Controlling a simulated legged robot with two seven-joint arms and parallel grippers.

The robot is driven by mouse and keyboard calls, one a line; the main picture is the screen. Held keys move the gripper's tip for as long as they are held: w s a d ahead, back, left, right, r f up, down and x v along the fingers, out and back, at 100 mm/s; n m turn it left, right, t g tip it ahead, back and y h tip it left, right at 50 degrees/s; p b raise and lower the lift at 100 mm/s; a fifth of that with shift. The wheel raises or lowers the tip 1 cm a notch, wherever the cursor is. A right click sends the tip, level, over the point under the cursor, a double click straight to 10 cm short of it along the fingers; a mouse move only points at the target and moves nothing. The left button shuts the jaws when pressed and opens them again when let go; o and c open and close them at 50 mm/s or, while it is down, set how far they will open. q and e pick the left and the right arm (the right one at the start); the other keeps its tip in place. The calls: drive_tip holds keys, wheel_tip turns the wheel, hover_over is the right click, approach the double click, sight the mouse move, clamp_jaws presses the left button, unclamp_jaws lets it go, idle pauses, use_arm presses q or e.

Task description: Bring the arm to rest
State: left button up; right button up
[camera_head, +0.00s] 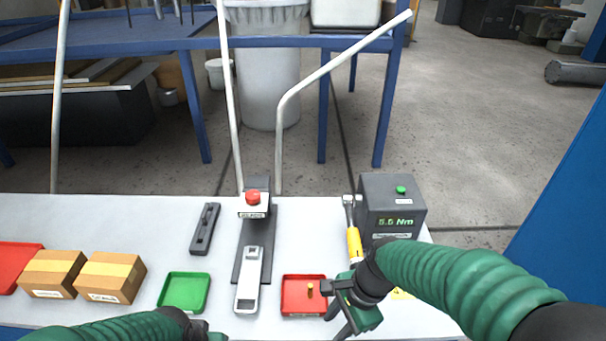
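My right arm comes in from the lower right. Its gripper (335,306) is at the right edge of a small red tray (291,307), with its two fingers spread and nothing visible between them. A small brass-coloured piece (310,290) is in that tray, just left of the fingers. My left arm enters along the bottom edge. Only a small part of its gripper (207,334) shows at the bottom of the picture, below the green tray (184,292), and its fingers are mostly cut off.
The white table (150,225) holds two cardboard boxes (110,277), a second red tray (12,266), a black tool (205,229), a fixture with a red button (253,197), a yellow-handled tool (354,244) and a grey box (392,206) reading 5.5 Nm. A bent pipe (330,68) rises behind.

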drive_tip(key=s+d+f+n+t+h, duration=0.1)
drive_tip(key=s+d+n, duration=0.1)
drive_tip(key=d+n, duration=0.4)
drive_tip(key=s+d+f+n+t+h, duration=0.1)
drive_tip(key=s+d+f+n+h, duration=0.1)
drive_tip(key=d+n, duration=0.4)
drive_tip(key=shift+s+d+f+n+t, duration=0.2)
drive_tip(key=shift+s+d+n+t, duration=0.15)
drive_tip(key=shift+n, duration=0.35)
idle(0.5)
